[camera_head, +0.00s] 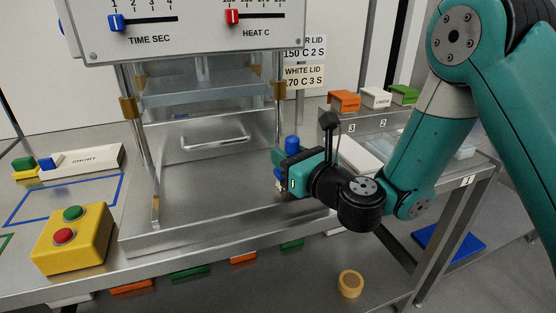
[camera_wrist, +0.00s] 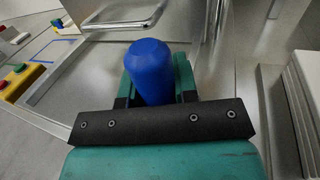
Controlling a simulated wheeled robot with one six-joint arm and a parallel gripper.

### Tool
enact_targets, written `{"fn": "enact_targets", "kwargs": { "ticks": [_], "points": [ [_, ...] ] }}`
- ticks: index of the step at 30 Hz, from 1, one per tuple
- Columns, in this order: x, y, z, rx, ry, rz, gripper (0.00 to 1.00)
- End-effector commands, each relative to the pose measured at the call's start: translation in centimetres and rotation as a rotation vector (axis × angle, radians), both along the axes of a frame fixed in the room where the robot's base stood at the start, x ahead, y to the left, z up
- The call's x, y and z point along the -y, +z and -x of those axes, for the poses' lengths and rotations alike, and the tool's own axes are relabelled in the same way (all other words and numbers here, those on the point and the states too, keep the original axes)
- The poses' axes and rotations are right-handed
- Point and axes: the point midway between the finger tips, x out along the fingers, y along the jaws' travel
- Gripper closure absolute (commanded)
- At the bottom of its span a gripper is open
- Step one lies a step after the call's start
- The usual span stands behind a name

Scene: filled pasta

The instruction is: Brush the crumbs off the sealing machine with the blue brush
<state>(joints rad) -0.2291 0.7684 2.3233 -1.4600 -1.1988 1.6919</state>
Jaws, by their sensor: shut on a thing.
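The sealing machine (camera_head: 200,215) stands on the metal bench, with a bare steel base plate, posts, a raised upper plate and a front handle. My gripper (camera_head: 284,172) is at the right edge of its base plate, shut on the blue brush (camera_head: 292,144). The rounded blue handle stands up between the fingers and also shows in the wrist view (camera_wrist: 150,66). A pale bit, perhaps bristles, shows low beside the fingers in the head view; the brush's lower end is mostly hidden. I cannot make out crumbs on the plate.
A yellow box (camera_head: 72,240) with green and red buttons stands left of the machine. A white "SHORT" box (camera_head: 85,160) lies behind it. Orange (camera_head: 344,101), white and green blocks stand at the back right. My arm fills the right side.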

Motion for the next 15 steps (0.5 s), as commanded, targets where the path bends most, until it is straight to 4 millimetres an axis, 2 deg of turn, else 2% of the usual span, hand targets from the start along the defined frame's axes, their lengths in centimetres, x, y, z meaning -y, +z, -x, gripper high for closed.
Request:
{"fn": "enact_targets", "kwargs": {
  "ticks": [6,15],
  "points": [
    [2.0,-0.2,-0.6,0.0,-0.002,0.0,1.0],
    [3.2,-0.2,-0.9,0.0,-0.002,0.0,1.0]
  ]
}}
